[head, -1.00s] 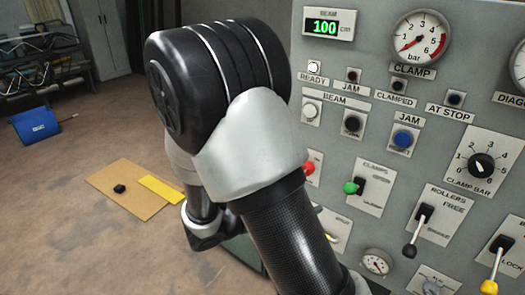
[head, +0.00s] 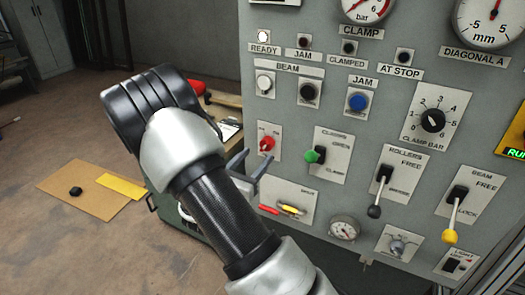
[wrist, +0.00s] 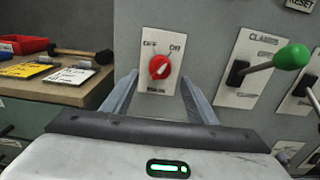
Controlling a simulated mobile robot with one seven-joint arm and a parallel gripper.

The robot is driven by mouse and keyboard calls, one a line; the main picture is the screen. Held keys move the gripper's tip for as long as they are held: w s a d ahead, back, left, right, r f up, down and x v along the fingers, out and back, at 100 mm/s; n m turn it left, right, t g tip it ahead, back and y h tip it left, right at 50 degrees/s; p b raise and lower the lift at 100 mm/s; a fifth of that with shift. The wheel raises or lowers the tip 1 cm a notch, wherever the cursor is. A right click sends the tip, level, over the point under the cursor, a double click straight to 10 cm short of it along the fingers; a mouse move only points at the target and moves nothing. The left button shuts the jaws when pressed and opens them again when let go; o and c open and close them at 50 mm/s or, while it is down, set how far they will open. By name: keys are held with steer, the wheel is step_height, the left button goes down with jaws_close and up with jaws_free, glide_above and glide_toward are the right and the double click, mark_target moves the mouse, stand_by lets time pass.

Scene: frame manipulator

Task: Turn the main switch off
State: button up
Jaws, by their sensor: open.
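The main switch is a red rotary knob (head: 266,143) on a white plate on the grey panel. In the wrist view the knob (wrist: 159,67) has a white mark pointing up and right, toward the ON label. In the head view my gripper (head: 254,162) is just below and left of the knob. I cannot tell whether the fingers reach around it.
A green-tipped clamps lever (head: 316,156) sticks out right of the switch. Below the switch is a plate with a red and yellow handle (head: 290,209). A wooden bench with a red bin (wrist: 22,44) and a hammer (wrist: 85,55) stands at the left.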

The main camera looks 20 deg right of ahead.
mark_target(264, 148)
steer(key=shift+x, duration=2.65)
steer(key=c, duration=1.1)
steer(key=shift+o, duration=0.2)
